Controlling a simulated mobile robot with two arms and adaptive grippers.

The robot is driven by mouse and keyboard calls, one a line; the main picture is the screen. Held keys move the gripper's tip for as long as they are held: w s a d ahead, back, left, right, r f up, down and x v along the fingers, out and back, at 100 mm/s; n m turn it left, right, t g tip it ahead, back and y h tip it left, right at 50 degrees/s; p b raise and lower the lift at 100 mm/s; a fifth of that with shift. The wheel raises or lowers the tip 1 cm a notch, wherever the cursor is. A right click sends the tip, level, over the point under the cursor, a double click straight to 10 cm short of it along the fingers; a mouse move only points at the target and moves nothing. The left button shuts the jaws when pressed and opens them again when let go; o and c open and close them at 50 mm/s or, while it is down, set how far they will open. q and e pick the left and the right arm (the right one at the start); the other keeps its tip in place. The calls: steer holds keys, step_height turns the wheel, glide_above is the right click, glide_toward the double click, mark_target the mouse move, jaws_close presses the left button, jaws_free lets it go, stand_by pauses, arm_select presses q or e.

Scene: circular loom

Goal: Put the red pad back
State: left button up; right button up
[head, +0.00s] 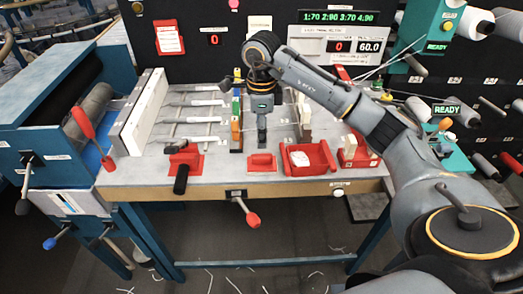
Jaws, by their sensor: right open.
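A small flat red piece (262,164), which looks like the red pad, lies near the front edge of the grey-topped table (226,178). My right gripper (262,140) points down just behind and above it, in the middle of the table. The gripper is open, and I see nothing held in it. A small gap seems to separate the fingertips from the red piece, but the depth is hard to judge. My left gripper is not in view.
A red tray (325,169) stands right of the red piece, and a red holder (360,158) is beyond it. A red stand with a black-handled tool (181,178) is to the left. Coloured blocks (236,125) stand beside my gripper. Metal rods (195,120) lie behind.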

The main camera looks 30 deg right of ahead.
steer(key=shift+r, duration=2.05)
steer(key=shift+f, duration=0.1)
